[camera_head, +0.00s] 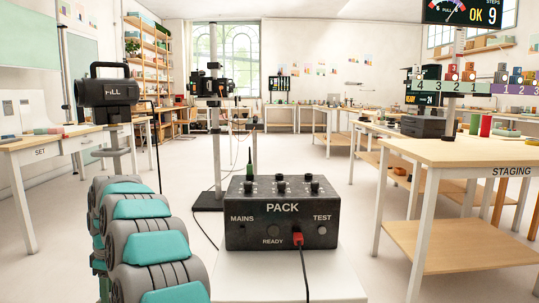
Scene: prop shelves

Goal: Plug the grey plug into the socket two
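I cannot make out a grey plug or a socket marked two for certain. A black box marked PACK (282,228) stands on a white stand in front of me, with knobs on top and the labels MAINS, READY and TEST. A red plug (297,239) sits in its front face, and a black cord hangs from it. My teal and grey arm links fill the lower left. My gripper does not show.
A table marked STAGING (455,152) stands at the right, and a table marked SET (38,143) at the left. A black lamp marked FILL (108,92) stands at the left. A dark rig on a pole (216,88) is farther back. Open floor lies between them.

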